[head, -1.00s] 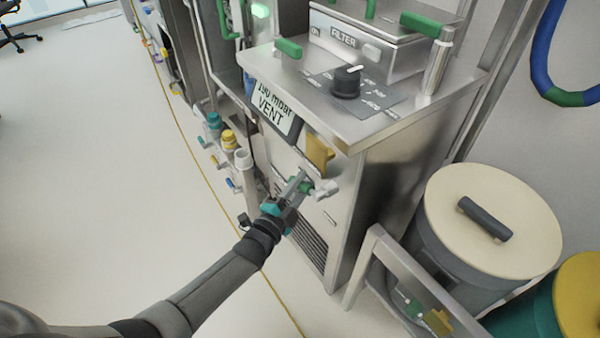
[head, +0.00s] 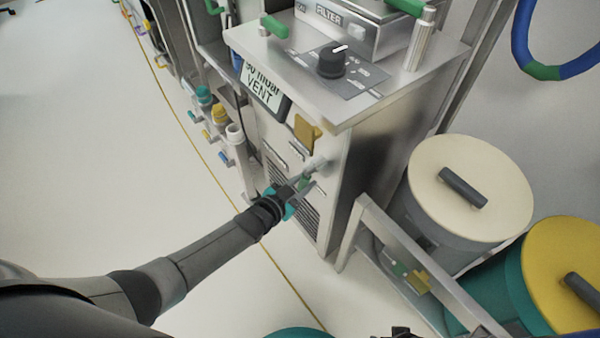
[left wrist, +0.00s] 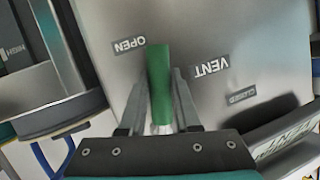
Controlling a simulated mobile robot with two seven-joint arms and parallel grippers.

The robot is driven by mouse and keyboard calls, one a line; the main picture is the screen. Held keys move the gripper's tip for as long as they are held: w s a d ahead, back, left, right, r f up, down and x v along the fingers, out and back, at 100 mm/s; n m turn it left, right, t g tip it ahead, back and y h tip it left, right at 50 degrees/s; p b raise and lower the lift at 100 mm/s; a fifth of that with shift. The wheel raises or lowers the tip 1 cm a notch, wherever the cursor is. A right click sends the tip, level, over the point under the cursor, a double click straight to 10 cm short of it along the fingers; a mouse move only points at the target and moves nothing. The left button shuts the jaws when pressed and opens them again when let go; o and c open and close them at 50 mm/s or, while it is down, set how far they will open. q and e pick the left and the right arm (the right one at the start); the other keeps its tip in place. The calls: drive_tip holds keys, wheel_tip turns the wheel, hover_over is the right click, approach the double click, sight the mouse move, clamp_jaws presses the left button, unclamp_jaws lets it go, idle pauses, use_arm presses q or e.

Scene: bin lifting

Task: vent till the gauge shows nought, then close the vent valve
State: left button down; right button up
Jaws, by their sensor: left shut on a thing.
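The vent valve's green handle (head: 304,182) is on the cabinet front, below a yellow tag, beside a pale fitting. My left gripper (head: 298,185) is shut on it. In the left wrist view the green handle (left wrist: 159,85) stands between the two fingers, with the OPEN label (left wrist: 128,45) to its left and the VENT label (left wrist: 211,66) and a CLOSED label to its right. The gauge display (head: 262,88) reads VENT and a value in mbar; its digits are partly cut off by the worktop edge and I cannot read them surely. My right gripper cannot be made out; a dark part shows at the bottom edge.
A black knob (head: 332,61) and a FILTER box (head: 350,28) are on the steel worktop. A cream-lidded drum (head: 470,185) and a yellow-lidded drum (head: 565,265) stand at the right behind a metal frame (head: 365,225). The floor at the left is clear.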

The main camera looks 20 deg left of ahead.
use_arm(q)
drive_tip(key=shift+s+d+f+n+g+h, duration=0.2)
drive_tip(key=shift+s+d+n+g+h, duration=0.25)
drive_tip(key=shift+s+d+n, duration=0.35)
use_arm(e)
drive_tip(key=shift+s+d+f, duration=0.25)
drive_tip(key=shift+s+f, duration=0.1)
drive_tip(key=shift+f, duration=0.1)
use_arm(q)
drive_tip(key=shift+w, duration=0.15)
drive_tip(key=c, duration=0.6)
unclamp_jaws()
drive_tip(key=shift+a, duration=0.1)
drive_tip(key=shift+w+r, duration=0.1)
drive_tip(key=shift+a+r+p, duration=0.1)
drive_tip(key=shift+p, duration=0.2)
drive_tip(key=shift+s+a+r, duration=0.1)
drive_tip(key=shift+s, duration=0.25)
drive_tip(key=shift+p+v, duration=2.8)
drive_tip(key=shift+v, duration=2.75)
use_arm(e)
drive_tip(key=s+d+f, duration=0.2)
drive_tip(key=s+d, duration=0.3)
drive_tip(key=s, duration=0.3)
drive_tip(key=shift+s+f+h, duration=0.25)
drive_tip(key=shift+s+h, duration=0.05)
drive_tip(key=shift+s, duration=0.05)
